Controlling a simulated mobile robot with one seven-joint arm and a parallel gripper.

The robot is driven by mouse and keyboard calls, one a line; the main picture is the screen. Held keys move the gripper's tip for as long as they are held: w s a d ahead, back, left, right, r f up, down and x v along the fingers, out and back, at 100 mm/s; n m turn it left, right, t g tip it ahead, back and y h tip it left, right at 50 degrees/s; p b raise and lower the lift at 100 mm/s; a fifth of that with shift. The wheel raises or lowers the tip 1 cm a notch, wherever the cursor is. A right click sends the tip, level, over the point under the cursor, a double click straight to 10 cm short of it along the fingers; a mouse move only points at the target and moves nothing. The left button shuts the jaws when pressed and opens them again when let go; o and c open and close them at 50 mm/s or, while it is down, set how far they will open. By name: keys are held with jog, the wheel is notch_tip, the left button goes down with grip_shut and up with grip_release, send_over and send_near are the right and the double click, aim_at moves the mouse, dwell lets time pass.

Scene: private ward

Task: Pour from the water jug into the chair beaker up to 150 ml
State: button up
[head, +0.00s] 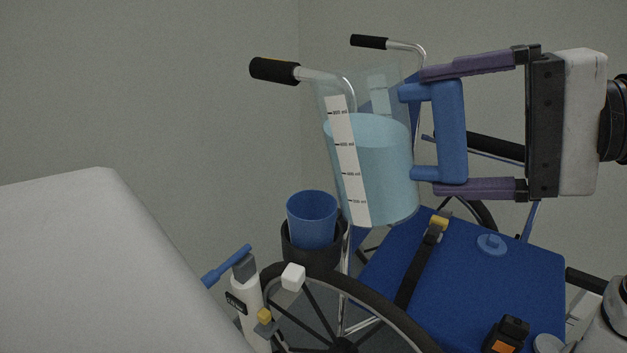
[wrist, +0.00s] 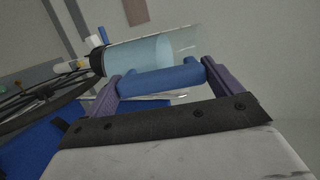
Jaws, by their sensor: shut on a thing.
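The water jug (head: 375,165) is clear, with a white measuring strip, light-blue water and a blue handle. My gripper (head: 425,130) is shut on the jug's handle and holds it above the wheelchair seat, tilted slightly. The jug and handle also show in the wrist view (wrist: 150,58), between my purple fingers (wrist: 160,85). The chair beaker (head: 312,220) is blue and sits in a black cup holder (head: 316,258) on the wheelchair's side, to the left of and below the jug. The inside of the beaker is mostly hidden, so its water level cannot be told.
The wheelchair has a blue seat (head: 475,270) with a strap (head: 425,255) and a black push handle (head: 274,71) near the jug. A white bed or padded surface (head: 90,260) fills the lower left. A white device with a blue lever (head: 245,290) stands by the wheel.

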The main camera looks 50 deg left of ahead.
aim_at(461, 82)
jog(key=shift+r+p, duration=0.2)
jog(key=shift+p, duration=0.15)
jog(key=shift+d+f, duration=0.1)
jog(key=shift+r+h+p, duration=0.3)
jog(key=shift+h+p, duration=0.1)
jog(key=shift+p, duration=0.35)
jog(key=shift+r+t+h+p, duration=0.5)
jog(key=shift+r+h+p, duration=0.45)
jog(key=shift+p, duration=1.75)
jog(key=shift+s+a+r+m+t+h+p, duration=0.1)
jog(key=shift+a+r+m+t+h+p, duration=0.15)
jog(key=shift+h+p, duration=0.75)
jog(key=shift+a+r+m+t+h+p, duration=0.1)
jog(key=shift+a+r+t+h+p, duration=0.15)
jog(key=shift+p, duration=1.45)
dwell(0.5)
jog(key=shift+a+r+h+p, duration=0.1)
jog(key=shift+h+p, duration=0.2)
jog(key=shift+p, duration=0.05)
jog(key=shift+a, duration=0.15)
dwell(0.3)
